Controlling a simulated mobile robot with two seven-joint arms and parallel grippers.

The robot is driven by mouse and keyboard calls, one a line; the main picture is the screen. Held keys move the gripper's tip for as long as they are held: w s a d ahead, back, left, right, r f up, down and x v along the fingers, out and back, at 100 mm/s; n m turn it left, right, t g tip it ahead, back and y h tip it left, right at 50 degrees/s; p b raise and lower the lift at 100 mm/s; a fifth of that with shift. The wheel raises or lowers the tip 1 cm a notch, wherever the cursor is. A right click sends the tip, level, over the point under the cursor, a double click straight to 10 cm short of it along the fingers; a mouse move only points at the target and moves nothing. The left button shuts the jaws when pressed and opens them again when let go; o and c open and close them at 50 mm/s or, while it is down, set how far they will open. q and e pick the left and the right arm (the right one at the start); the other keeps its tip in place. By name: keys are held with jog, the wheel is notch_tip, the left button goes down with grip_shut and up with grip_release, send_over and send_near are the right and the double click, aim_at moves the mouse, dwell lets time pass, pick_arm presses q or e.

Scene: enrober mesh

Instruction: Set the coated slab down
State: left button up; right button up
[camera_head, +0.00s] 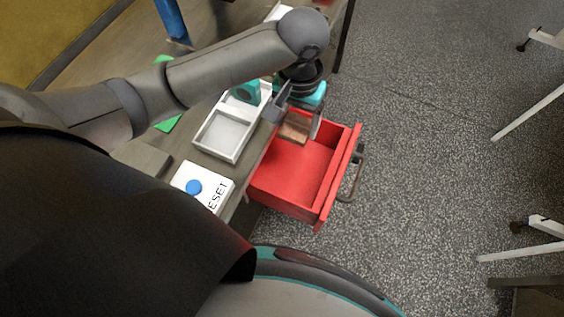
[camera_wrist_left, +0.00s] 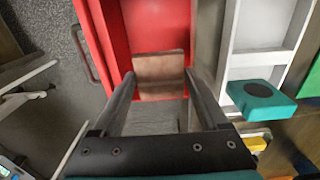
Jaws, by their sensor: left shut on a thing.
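The slab (camera_head: 293,128) is a flat brown block. My left gripper (camera_head: 295,122) is shut on it, with one finger at each side. In the left wrist view the slab (camera_wrist_left: 160,75) sits between the two fingertips, in front of the red drawer (camera_wrist_left: 150,25). In the head view it is over the inner end of the open red drawer (camera_head: 300,175); I cannot tell whether it touches the drawer. The drawer floor that shows is bare. My right gripper is not in view.
A white divided tray (camera_head: 233,157) lies on the bench left of the drawer, with a teal block (camera_head: 246,92) at its far part. A RESET box with a blue button (camera_head: 194,187) stands nearer. Open floor lies to the right.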

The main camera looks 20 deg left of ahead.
pick_arm(q)
jog(key=shift+s+d+f, duration=0.1)
jog(key=shift+s+f, duration=0.05)
jog(key=shift+f, duration=0.2)
jog(key=b, duration=0.5)
send_over(292, 171)
notch_tip(292, 171, down, 15)
jog(key=shift+s+f, duration=0.1)
jog(key=shift+f, duration=0.45)
notch_tip(292, 171, down, 4)
jog(key=shift+f+b, duration=0.15)
jog(key=shift+b, duration=0.7)
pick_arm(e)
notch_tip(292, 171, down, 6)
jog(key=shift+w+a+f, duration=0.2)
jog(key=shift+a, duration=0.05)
pick_arm(q)
jog(key=o, duration=1.1)
jog(key=shift+o, duration=0.2)
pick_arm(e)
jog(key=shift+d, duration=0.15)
